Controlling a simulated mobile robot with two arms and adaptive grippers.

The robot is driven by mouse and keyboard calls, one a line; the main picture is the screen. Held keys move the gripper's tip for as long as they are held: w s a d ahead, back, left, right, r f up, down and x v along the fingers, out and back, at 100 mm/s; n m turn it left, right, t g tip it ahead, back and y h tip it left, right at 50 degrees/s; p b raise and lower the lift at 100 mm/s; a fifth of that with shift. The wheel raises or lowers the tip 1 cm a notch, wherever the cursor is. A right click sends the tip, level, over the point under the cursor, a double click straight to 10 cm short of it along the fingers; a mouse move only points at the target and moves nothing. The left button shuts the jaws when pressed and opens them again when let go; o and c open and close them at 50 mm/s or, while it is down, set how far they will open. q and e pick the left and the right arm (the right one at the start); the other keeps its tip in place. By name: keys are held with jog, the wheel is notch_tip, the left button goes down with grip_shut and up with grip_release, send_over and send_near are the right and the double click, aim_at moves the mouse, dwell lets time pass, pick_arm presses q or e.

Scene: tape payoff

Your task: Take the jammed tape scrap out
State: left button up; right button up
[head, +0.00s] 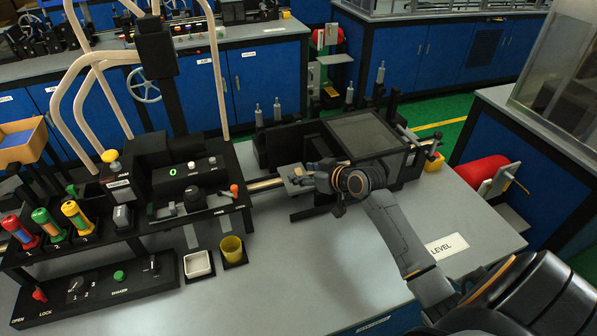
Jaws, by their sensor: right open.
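My right gripper (293,178) reaches in from the lower right and is open. Its fingers point left, close to the metal rail (262,185) that joins the black control unit to the black box-shaped unit. I cannot make out a tape scrap; the gripper and wrist hide part of the rail. The control unit (185,178) has a green 0 display, and a JAM label sits below a yellow knob (109,156). The black box unit with a dark top panel (364,134) stands just behind my wrist. My left gripper is not in view.
A white tray (198,265) and a yellow cup (231,249) stand on the bench front. Red, green and yellow handles (46,222) stand in a rack at left. A lever panel (95,288) is at front left. The grey bench (300,270) is clear in the middle.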

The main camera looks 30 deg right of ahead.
jog(key=shift+x, duration=0.8)
jog(key=shift+s, duration=0.1)
jog(key=shift+c, duration=0.4)
jog(key=c, duration=0.7)
jog(key=shift+d+r, duration=0.1)
jog(key=shift+r, duration=0.05)
